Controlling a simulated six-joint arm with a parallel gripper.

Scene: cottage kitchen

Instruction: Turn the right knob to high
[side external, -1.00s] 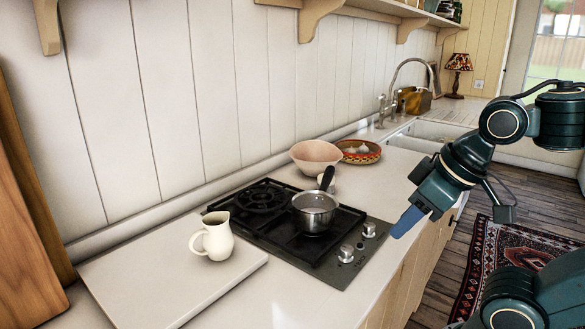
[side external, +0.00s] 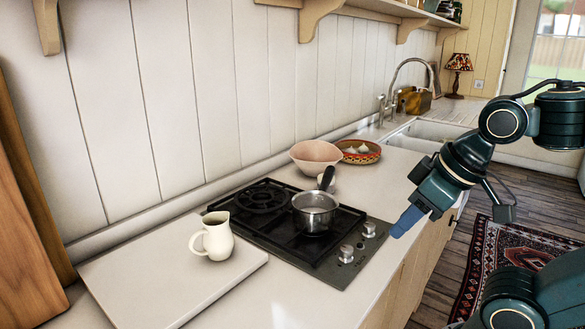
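The black gas hob (side external: 277,257) is set in the pale worktop, with two silver knobs on its steel front strip. One knob (side external: 369,230) is farther from the camera and nearer my gripper; the other knob (side external: 346,253) is closer to the camera. I cannot read their settings. My gripper (side external: 405,224) hangs at the worktop's front edge, to the right of the far knob and apart from it. Its blue fingertips point down and left. From this side they overlap, so the gap between them is hidden.
A steel saucepan (side external: 314,216) stands on the hob, its black handle pointing back. A cream jug (side external: 213,238) stands on a white board (side external: 165,277) at left. A pink bowl (side external: 315,156) and a patterned bowl (side external: 360,153) with garlic sit behind the hob.

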